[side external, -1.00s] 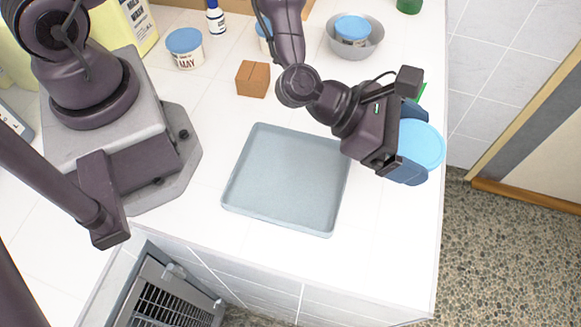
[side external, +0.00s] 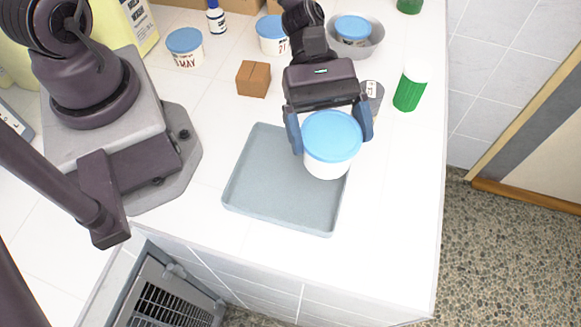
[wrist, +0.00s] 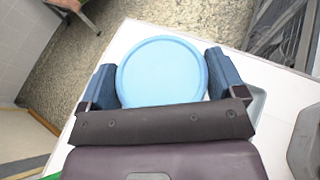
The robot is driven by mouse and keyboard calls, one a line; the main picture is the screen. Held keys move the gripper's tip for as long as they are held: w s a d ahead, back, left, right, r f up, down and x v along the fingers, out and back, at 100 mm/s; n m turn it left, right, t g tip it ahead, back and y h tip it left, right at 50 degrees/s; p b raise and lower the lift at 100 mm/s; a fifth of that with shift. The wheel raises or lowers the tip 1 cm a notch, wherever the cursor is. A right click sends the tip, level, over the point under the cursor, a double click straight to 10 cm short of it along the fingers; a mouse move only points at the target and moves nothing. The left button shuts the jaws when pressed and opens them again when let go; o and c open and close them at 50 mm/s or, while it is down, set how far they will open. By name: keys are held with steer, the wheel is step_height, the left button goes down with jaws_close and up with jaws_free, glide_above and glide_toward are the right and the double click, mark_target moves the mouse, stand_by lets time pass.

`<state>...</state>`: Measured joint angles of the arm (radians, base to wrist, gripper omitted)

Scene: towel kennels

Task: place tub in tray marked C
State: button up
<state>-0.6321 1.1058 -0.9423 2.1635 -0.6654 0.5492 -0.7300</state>
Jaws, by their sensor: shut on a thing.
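A white tub with a light blue lid (side external: 331,140) is between the blue fingers of my gripper (side external: 329,134). My gripper is shut on it and holds it over the upper right part of the grey-blue tray (side external: 270,185). The tub looks upright, and I cannot tell its exact height above the tray. The tray is empty, and no letter C shows on it. In the wrist view the blue lid (wrist: 162,72) fills the space between the two fingers, and a tray corner shows at the right.
Behind are a brown box (side external: 253,79), a tub marked MAY (side external: 185,48), another blue-lidded tub (side external: 272,36), and a grey bowl (side external: 372,46) holding a tub. A green bottle (side external: 409,90) and grey can (side external: 372,95) stand right of my gripper. The counter right of the tray is clear.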

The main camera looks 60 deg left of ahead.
steer(key=s+a+r+m+g+y, duration=0.2)
steer(key=s+a+r+m+g, duration=0.2)
steer(key=r, duration=0.1)
glide_above(291, 175)
step_height(291, 175, down, 15)
steer(key=shift+s+d+r, duration=0.1)
steer(key=shift+r, duration=0.05)
stand_by(0.5)
steer(key=o, duration=0.8)
